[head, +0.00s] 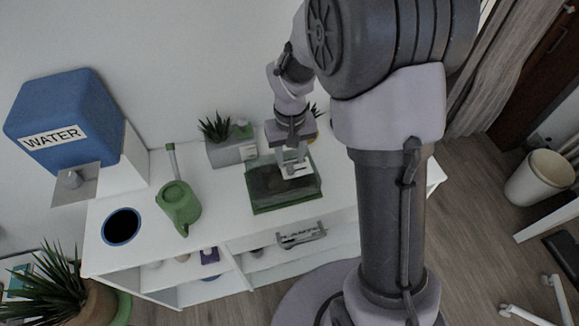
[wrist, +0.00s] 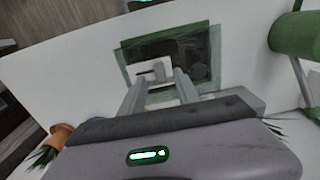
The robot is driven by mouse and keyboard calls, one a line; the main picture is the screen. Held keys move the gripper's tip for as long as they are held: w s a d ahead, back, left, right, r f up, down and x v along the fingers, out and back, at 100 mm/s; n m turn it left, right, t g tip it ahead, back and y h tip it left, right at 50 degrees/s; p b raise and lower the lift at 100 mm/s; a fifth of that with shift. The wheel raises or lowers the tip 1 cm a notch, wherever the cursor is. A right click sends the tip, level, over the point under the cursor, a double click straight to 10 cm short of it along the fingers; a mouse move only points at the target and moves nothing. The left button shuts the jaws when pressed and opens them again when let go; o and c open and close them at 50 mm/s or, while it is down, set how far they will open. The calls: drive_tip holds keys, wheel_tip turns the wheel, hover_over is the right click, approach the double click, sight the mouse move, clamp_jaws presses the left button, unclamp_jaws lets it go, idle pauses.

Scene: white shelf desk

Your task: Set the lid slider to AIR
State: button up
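A green-rimmed tray with a dark see-through lid (head: 265,192) lies on the white shelf desk. It also shows in the wrist view (wrist: 205,45). My gripper (head: 297,172) points down over the lid's right back part. In the wrist view, my gripper's two fingers (wrist: 160,78) are apart. A small pale piece (wrist: 158,70), perhaps the lid slider, shows between and just beyond the fingertips; I cannot tell whether they touch it. A dark round spot (wrist: 199,72) lies on the lid to its right. No AIR marking is readable.
A green watering can (head: 178,205) stands left of the tray. A grey planter (head: 224,152) with a spiky plant stands behind it.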

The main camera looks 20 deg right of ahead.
sight(290, 166)
wheel_tip(290, 166, down, 4)
drive_tip(key=shift+r+b, duration=0.2)
drive_tip(key=shift+b, duration=0.25)
drive_tip(key=shift+r, duration=0.1)
clamp_jaws()
idle(1.0)
